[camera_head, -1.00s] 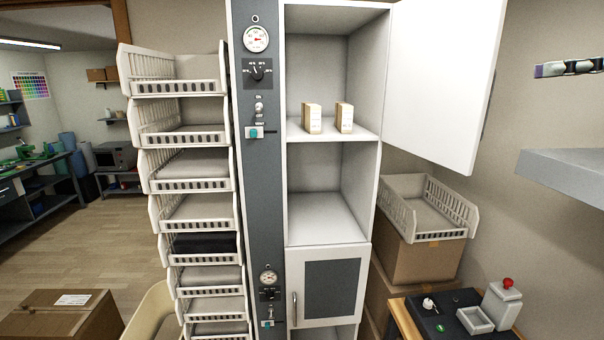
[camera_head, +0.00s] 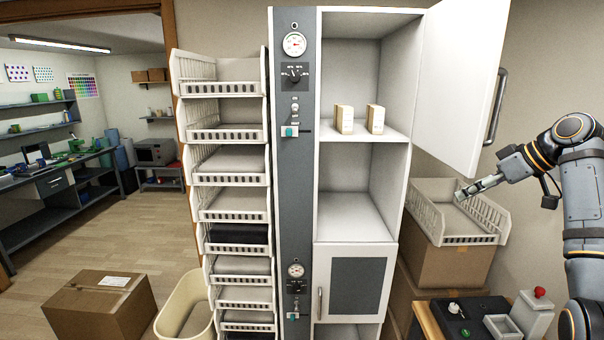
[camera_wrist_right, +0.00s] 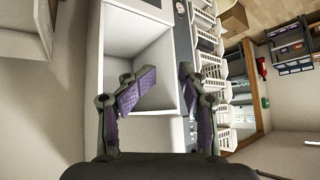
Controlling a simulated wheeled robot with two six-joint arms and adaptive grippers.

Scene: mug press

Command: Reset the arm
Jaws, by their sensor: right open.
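My right arm (camera_head: 580,200) comes in at the right side of the head view. Its gripper (camera_head: 470,191) points left, in front of the white basket on the boxes and below the open cabinet door. In the right wrist view the two fingers (camera_wrist_right: 160,88) are spread apart with nothing between them. Beyond them the wrist view shows an open cabinet compartment (camera_wrist_right: 135,45), turned on its side. My left gripper is not in view.
The tall cabinet (camera_head: 355,200) has its upper door (camera_head: 462,75) swung open to the right. Two small cartons (camera_head: 344,119) stand on its shelf. Stacked baskets (camera_head: 228,205) stand left. A side table with a red button (camera_head: 540,292) is at lower right.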

